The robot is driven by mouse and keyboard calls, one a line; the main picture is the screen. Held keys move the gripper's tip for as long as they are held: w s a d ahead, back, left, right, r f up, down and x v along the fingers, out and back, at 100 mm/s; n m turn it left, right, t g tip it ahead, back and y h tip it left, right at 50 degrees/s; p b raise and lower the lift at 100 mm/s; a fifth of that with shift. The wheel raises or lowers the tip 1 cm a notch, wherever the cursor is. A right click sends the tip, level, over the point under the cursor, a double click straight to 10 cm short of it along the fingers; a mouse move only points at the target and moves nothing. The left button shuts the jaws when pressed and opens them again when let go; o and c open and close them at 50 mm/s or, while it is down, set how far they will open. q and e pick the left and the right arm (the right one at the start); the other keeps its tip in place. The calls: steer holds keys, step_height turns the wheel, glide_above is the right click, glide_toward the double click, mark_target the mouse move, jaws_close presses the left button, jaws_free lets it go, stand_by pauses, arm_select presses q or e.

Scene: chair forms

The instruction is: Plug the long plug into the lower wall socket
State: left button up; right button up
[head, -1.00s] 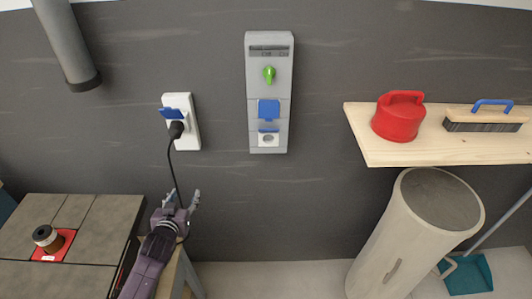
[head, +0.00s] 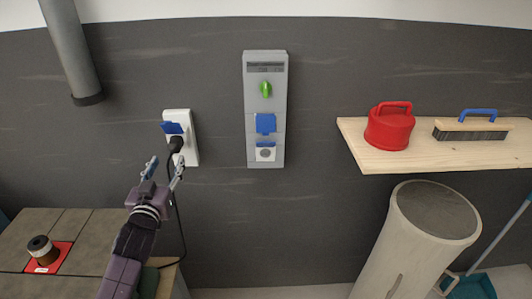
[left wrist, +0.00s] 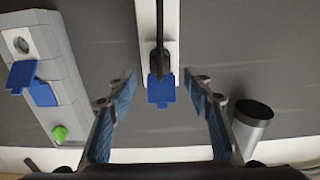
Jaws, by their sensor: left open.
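A black plug (head: 176,145) sits in the white wall outlet (head: 192,150), under a raised blue flap (head: 172,127). Its black cable hangs down behind my left arm. My left gripper (head: 166,164) is open, with its fingertips just below and around the plug's line. In the left wrist view the dark plug (left wrist: 160,60) lies between and beyond the open fingers, with no visible contact. The grey wall panel (head: 281,140) has a green knob (head: 265,89), a blue cover (head: 265,123) and a lower socket (head: 265,155) whose round face shows uncovered. My right gripper is not visible.
A wooden shelf (head: 360,150) at right carries a red canister (head: 388,130) and a brush (head: 472,131). Below it stands a pale cylinder (head: 405,235). A grey pipe (head: 68,48) is upper left. A tiled table (head: 25,228) holds a spool (head: 40,250). Wall between outlet and panel is clear.

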mark_target(174, 149)
arm_select(q)
steer(key=shift+w+b, duration=0.3)
steer(key=shift+w, duration=0.2)
steer(key=w+b, duration=0.2)
steer(key=w, duration=0.4)
steer(key=shift+d+f, duration=0.1)
steer(key=shift+w+b, duration=0.55)
steer(key=shift+w, duration=0.4)
steer(key=shift+p, duration=0.3)
steer(key=shift+c, duration=0.2)
jaws_close()
